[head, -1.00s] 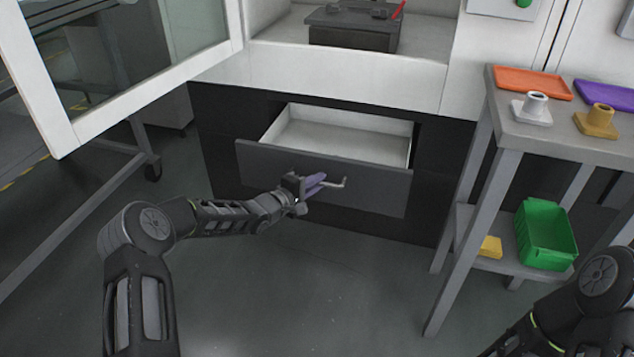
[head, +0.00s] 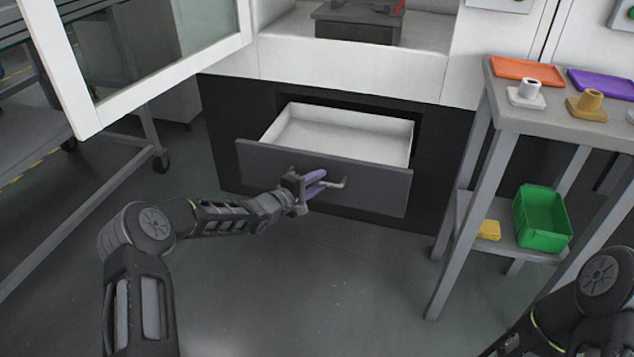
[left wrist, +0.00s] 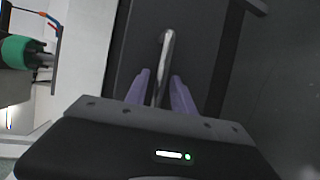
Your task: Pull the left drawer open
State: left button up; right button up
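The drawer (head: 370,185) in the dark base of the white cabinet is partly open, its dark front pulled out from the cabinet and its pale inside showing empty. A metal bar handle (head: 333,184) is on its front. My left gripper (head: 316,183) is at the handle, with its purple fingers around the bar.
A grey table (head: 560,120) at the right holds an orange tray (head: 527,71), a purple tray (head: 605,82) and small fixtures. A green bin (head: 541,218) is on its lower shelf. A framed glass panel (head: 150,50) stands at upper left. The floor before the drawer is clear.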

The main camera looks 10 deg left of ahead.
pick_arm(q)
jog(key=shift+o, duration=0.3)
jog(key=p+v, duration=0.2)
jog(key=v, duration=0.6)
jog(key=shift+d, duration=0.1)
